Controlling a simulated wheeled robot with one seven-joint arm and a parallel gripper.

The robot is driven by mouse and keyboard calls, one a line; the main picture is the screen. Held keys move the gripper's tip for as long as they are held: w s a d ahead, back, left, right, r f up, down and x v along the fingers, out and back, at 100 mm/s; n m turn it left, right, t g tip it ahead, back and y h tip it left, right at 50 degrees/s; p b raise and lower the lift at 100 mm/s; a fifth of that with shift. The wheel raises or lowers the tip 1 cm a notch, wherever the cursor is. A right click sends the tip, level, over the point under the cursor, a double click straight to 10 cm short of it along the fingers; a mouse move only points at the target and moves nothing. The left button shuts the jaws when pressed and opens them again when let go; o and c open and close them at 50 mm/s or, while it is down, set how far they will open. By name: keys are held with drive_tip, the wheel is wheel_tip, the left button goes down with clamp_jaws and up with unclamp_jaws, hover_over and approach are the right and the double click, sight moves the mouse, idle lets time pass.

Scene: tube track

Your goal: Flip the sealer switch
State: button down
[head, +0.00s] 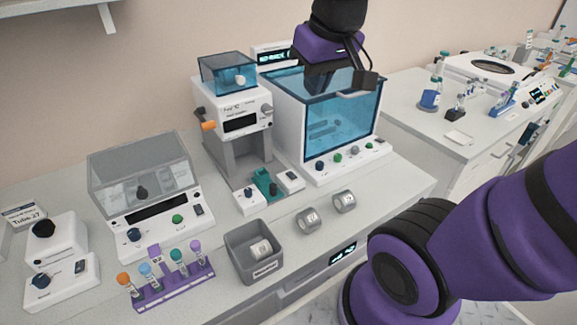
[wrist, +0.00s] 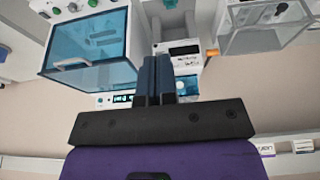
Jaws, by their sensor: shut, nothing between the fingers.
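The likely sealer is the white upright machine (head: 235,115) with a blue clear box on top, an orange side handle (head: 207,126) and a teal piece (head: 265,184) at its base. A small dark rocker switch (head: 291,175) shows on the right of its base; I cannot tell which way it is set. The machine also shows in the wrist view (wrist: 185,50), seen upside down. My gripper (head: 362,88) is above the blue-windowed box, right of the sealer and apart from its switch. In the wrist view its dark fingers (wrist: 154,80) are together, with nothing between them.
The blue-windowed box (head: 335,125) stands right of the sealer. A clear-lidded machine (head: 140,185) stands left. A purple tube rack (head: 172,283), a grey bin (head: 252,252) and two small rolls (head: 344,201) lie in front.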

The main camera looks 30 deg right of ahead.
drive_tip(key=w+d+f+g, duration=0.2)
drive_tip(key=w+f, duration=0.4)
drive_tip(key=w, duration=0.3)
drive_tip(key=g, duration=0.2)
hover_over(290, 173)
wheel_tip(290, 173, down, 12)
drive_tip(key=f, duration=0.1)
drive_tip(key=shift+r, duration=0.25)
drive_tip(key=shift+f, duration=0.1)
wheel_tip(290, 173, down, 12)
drive_tip(key=shift+w+r, duration=0.1)
drive_tip(key=shift+r, duration=0.15)
drive_tip(key=shift+s+r, duration=0.3)
drive_tip(key=shift+s, duration=0.5)
